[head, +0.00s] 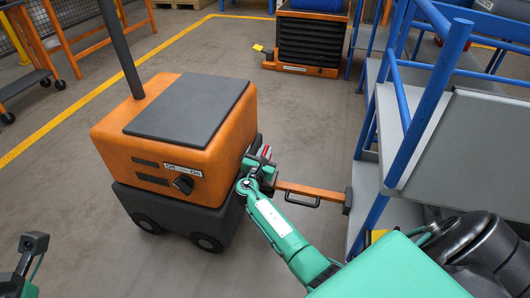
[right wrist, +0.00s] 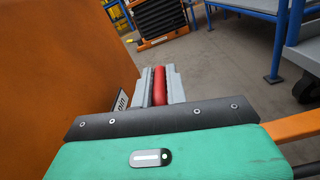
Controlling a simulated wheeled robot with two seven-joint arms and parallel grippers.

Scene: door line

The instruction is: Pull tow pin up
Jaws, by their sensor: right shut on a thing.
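The tow pin shows as a red grip (right wrist: 159,86) in the right wrist view, upright in the picture between two grey fingers. My right gripper (head: 262,157) is shut on it at the right side of the orange tug (head: 150,140). In the head view only a little red (head: 267,151) shows there; the pin's lower part is hidden. An orange tow bar (head: 310,190) with a dark handle runs from beside the gripper to the blue-framed cart. A partly hidden label (right wrist: 122,101) on the tug reads "pin". My left gripper's fingers do not show.
The blue-framed cart with grey panels (head: 455,145) stands close on the right. The tug carries a dark knob (head: 183,184) under an Off/On label and a tall dark post (head: 120,50). An orange-based dark stack (head: 302,45) stands behind. Floor (head: 60,210) left of the tug is clear.

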